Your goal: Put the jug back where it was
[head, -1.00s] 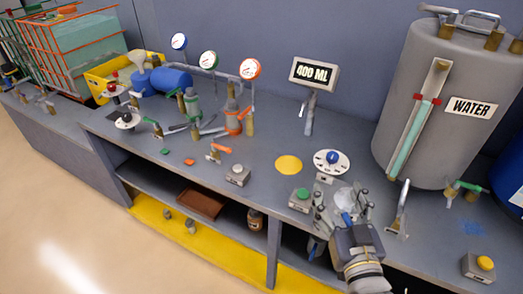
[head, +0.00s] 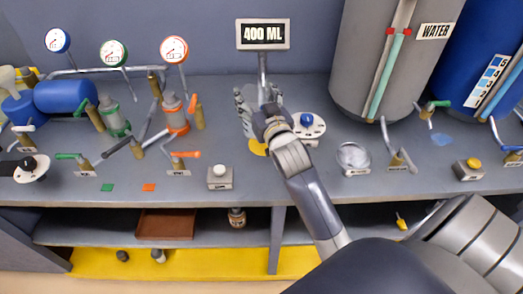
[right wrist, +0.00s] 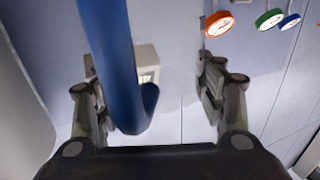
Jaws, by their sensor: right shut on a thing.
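My right gripper (head: 258,95) is over the back of the counter, below the 400 ML display (head: 263,34). In the right wrist view a blue curved bar (right wrist: 112,55), apparently the jug's handle, runs between the two fingers (right wrist: 165,95), and the gripper is shut on it. A yellow round patch (head: 257,148) shows partly beneath the gripper. My left gripper is not in view.
A white dial with a blue knob (head: 307,120) is just right of my gripper. The grey water tank (head: 385,60) stands right of it. Valves and a green-collared fitting (head: 115,120) stand to the left. A glass dish (head: 353,158) and button boxes line the front.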

